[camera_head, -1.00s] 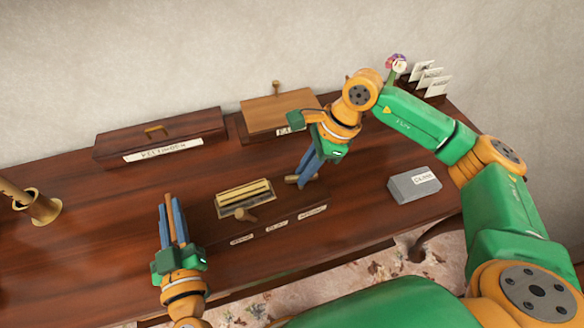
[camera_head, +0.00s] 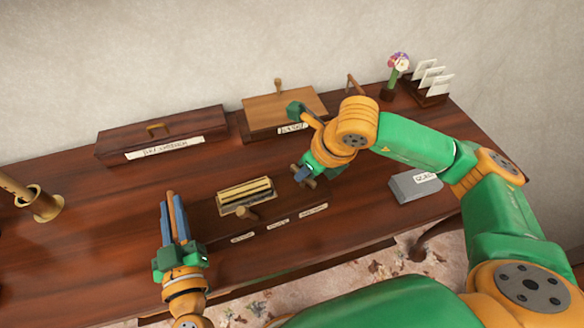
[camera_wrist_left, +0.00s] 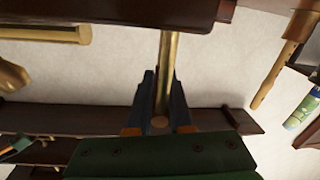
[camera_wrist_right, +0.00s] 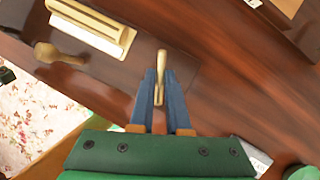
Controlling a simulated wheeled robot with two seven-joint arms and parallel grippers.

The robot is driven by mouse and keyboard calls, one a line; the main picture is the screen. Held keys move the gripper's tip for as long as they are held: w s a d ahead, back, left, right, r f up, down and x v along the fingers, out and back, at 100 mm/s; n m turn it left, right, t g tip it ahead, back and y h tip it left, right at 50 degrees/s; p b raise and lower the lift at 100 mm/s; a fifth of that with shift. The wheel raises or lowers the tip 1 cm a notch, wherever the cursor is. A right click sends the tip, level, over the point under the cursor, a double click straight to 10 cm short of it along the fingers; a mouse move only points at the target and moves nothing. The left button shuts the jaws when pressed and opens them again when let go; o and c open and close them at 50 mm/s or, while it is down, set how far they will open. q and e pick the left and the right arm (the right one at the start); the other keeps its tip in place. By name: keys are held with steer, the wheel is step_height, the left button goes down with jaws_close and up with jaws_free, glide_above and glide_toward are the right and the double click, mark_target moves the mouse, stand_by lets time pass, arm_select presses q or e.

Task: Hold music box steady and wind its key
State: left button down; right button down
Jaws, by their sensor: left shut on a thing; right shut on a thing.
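The music box (camera_head: 207,220) is a dark wooden box at the middle of the table, with a pale metal mechanism (camera_head: 246,193) on top. A wooden knob (camera_head: 243,212) stands out at its front. My right gripper (camera_head: 305,177) is shut on the key (camera_wrist_right: 161,70), a small pale brass or wooden bar at the box's right side. My left gripper (camera_head: 172,205) is shut on a brass-coloured rod (camera_wrist_left: 166,75) near the box's left end. In the left wrist view the rod runs up to dark wood; I cannot tell exactly where it joins.
A long dark case (camera_head: 160,135) and a box with a lighter lid (camera_head: 283,108) stand at the back. A grey block (camera_head: 415,185) lies to the right. Flowers (camera_head: 397,72) and a card rack (camera_head: 428,88) are at back right. A brass holder (camera_head: 42,203) stands left.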

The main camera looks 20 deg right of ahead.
steer(key=m+h, duration=0.1)
steer(key=m, duration=0.1)
steer(key=m+h, duration=0.1)
steer(key=m, duration=0.2)
steer(key=shift+a+m, duration=0.2)
steer(key=shift+m, duration=0.1)
steer(key=m+h, duration=0.2)
steer(key=m, duration=0.3)
steer(key=shift+a, duration=0.1)
steer(key=m, duration=0.3)
steer(key=m+g+h, duration=0.1)
steer(key=m, duration=0.1)
steer(key=shift+w+a+m+h, duration=0.1)
steer(key=shift+m+h, duration=0.2)
steer(key=shift+m, duration=0.1)
steer(key=shift+w+m+g+h, duration=0.15)
steer(key=shift+m+g, duration=0.35)
steer(key=shift+m, duration=0.6)
steer(key=shift+s+m+g+h, duration=0.15)
steer(key=shift+m+g, duration=0.35)
steer(key=shift+m, duration=0.6)
steer(key=shift+w, duration=0.1)
steer(key=c, duration=0.9)
jaws_free()
steer(key=shift+a, duration=0.1)
